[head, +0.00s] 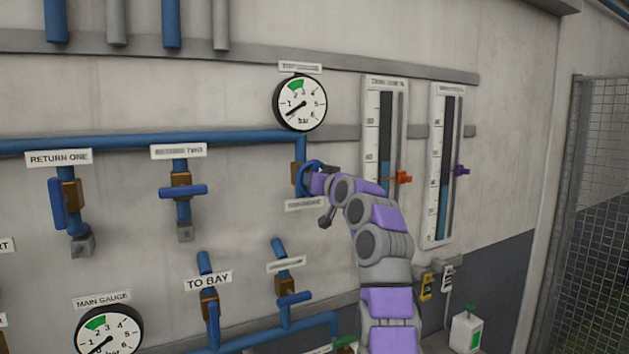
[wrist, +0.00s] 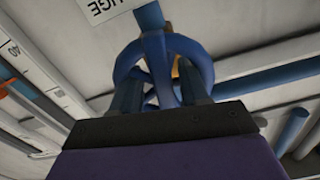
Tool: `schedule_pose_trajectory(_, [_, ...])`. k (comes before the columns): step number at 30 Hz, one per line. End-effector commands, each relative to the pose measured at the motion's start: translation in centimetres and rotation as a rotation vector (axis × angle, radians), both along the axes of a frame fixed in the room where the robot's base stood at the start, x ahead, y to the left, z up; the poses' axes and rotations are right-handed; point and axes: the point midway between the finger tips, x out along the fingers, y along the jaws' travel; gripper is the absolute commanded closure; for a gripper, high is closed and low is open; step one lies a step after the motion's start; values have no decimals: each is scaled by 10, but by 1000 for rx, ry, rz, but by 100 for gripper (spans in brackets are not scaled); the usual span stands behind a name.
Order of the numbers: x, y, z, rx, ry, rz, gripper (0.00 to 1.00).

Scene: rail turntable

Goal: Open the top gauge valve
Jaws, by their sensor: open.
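The top gauge (head: 300,103) is a round white dial marked in bar. Its needle points to the lower left, outside the green band. Below it, on the blue pipe, is a valve with a round blue handwheel (head: 304,179), partly hidden by my gripper (head: 318,184). In the wrist view the handwheel (wrist: 204,65) fills the upper middle, with its spokes facing me. My gripper (wrist: 160,88) is open, with one finger on each side of the wheel's middle. The fingertips overlap the wheel; I cannot tell whether they touch it.
Two tall level scales with an orange pointer (head: 402,177) and a purple pointer (head: 462,170) stand right of the valve. Other valves, labelled RETURN ONE (head: 60,158) and TO BAY (head: 208,281), are on the left. A mesh fence (head: 600,150) closes the right side.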

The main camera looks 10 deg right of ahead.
Motion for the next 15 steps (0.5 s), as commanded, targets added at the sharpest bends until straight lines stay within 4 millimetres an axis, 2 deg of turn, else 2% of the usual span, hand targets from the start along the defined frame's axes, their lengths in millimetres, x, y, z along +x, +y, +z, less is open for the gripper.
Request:
schedule_pose_trajectory(8, [-11,-5,-3,1,1,1,55])
schedule_pose_trajectory(15, [-38,-13,-2,0,-2,0,55])
